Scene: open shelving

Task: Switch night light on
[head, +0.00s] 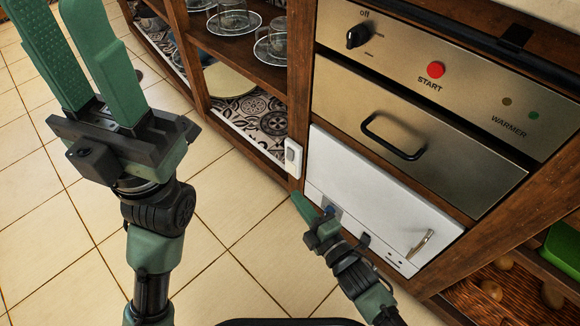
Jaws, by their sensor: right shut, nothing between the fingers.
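A small white rocker switch (293,158) is mounted on the wooden post between the open shelves and the oven unit. No lamp I can tell as the night light itself shows. My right gripper (298,198) is shut and empty, its green fingertips a little below the switch in the picture, in front of the lower left part of the white panel. A gap shows between fingertips and switch. My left gripper (52,8) is raised at the upper left, its green fingers spread apart and empty, far from the switch.
The white panel (370,188) with a metal handle (420,243) is right of the post, under a steel warmer drawer (410,150). Shelves on the left hold glass cups (233,14) on saucers. A wicker basket (515,300) is at lower right. The tiled floor (225,240) is clear.

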